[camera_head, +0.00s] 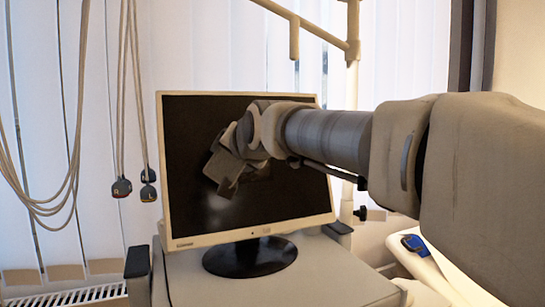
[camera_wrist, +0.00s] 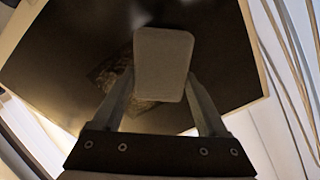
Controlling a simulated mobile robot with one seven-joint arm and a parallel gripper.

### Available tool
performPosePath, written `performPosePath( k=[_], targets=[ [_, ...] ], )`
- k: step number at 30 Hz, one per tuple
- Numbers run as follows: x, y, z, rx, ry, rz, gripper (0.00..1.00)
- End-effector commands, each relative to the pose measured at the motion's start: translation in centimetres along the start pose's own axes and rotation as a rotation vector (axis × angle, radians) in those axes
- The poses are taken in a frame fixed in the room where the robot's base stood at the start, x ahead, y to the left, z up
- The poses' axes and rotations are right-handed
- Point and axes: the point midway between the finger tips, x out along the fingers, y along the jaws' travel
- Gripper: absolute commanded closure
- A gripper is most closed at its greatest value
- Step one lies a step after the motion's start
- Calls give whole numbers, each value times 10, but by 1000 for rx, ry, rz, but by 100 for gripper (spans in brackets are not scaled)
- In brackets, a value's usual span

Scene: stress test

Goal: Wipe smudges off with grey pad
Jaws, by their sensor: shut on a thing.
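The monitor (camera_head: 290,205) stands upright with a dark screen and a pale frame. My gripper (camera_head: 228,168) is in front of the left half of the screen, reached from the right. In the wrist view my gripper (camera_wrist: 161,82) is shut on the grey pad (camera_wrist: 164,58), a flat rounded block held between both fingers. The dark screen (camera_wrist: 70,50) fills the background behind the pad. A mottled smudge (camera_wrist: 112,78) shows on the screen just left of the pad and is partly hidden by it and the left finger. I cannot tell whether the pad touches the screen.
The monitor stands on a grey cart top (camera_head: 320,280) with dark corner posts. Looped cables (camera_head: 70,150) hang at the left, with dark connectors (camera_head: 122,187) at their ends. A pale pole (camera_head: 352,80) with a side arm rises behind. A blue-and-black item (camera_head: 414,244) sits at lower right.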

Motion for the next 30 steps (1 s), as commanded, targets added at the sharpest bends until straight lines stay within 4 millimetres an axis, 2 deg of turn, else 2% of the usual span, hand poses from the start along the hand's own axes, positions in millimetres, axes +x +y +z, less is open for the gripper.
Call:
performPosePath(
  k=[30],
  targets=[
    [19,0,0,1,0,0,68]
  ],
)
